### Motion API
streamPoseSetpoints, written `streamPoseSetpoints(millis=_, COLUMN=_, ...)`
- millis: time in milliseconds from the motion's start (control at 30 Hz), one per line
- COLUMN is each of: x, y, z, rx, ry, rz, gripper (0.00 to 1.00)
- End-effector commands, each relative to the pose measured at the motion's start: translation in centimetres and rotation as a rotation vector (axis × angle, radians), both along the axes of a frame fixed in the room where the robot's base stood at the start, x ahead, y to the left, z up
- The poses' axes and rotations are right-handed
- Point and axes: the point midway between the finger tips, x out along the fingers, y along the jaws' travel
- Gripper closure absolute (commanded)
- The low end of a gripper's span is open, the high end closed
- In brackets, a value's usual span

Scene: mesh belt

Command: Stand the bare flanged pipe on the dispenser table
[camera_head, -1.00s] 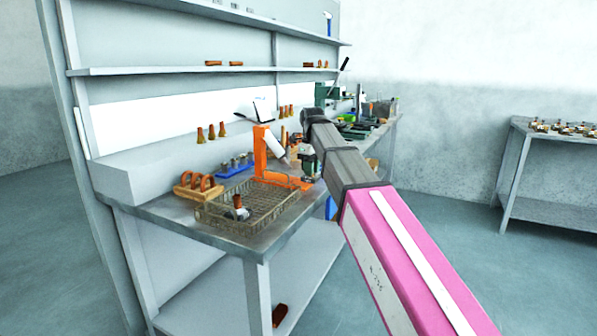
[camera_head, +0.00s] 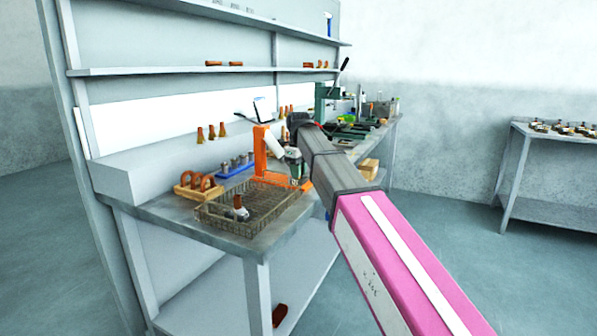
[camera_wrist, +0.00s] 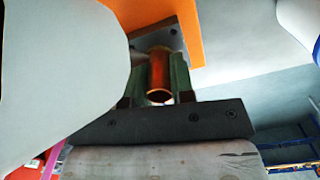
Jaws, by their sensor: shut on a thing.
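A copper-coloured pipe (camera_wrist: 159,75) sits between the fingers of my gripper (camera_wrist: 160,88) in the wrist view, its open end facing the camera. My gripper is shut on it. In the head view my gripper (camera_head: 295,166) is just right of the white roll on the orange dispenser (camera_head: 261,152), above or beside its orange foot. The pipe is not clear there, and I cannot tell whether it touches anything. The wrist view shows an orange surface (camera_wrist: 188,22) and a dark plate with screws close beyond the pipe. The flange is not clearly visible.
A wire mesh basket (camera_head: 213,220) holding a copper-topped part (camera_head: 240,208) stands at the bench's front. A wooden rack with copper rings (camera_head: 196,188) and a blue rack (camera_head: 236,170) are left of the dispenser. Green equipment (camera_head: 350,130) stands farther back. Free room beside the dispenser is tight.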

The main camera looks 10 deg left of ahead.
Motion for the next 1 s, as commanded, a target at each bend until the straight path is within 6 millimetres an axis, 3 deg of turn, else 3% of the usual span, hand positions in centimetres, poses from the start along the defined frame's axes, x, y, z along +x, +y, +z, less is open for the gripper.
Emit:
streamPoseSetpoints(millis=33, x=0.0, y=0.0, z=-0.1, rx=0.0, ry=0.0, rz=0.0, gripper=0.71)
streamPoseSetpoints(millis=100, x=0.0, y=0.0, z=0.0, rx=0.0, ry=0.0, rz=0.0, gripper=0.52)
streamPoseSetpoints(millis=533, x=0.1, y=0.0, z=0.9, rx=0.0, ry=-0.001, rz=0.0, gripper=0.52)
streamPoseSetpoints(millis=1000, x=0.1, y=0.0, z=9.5, rx=0.0, ry=-0.001, rz=0.0, gripper=0.52)
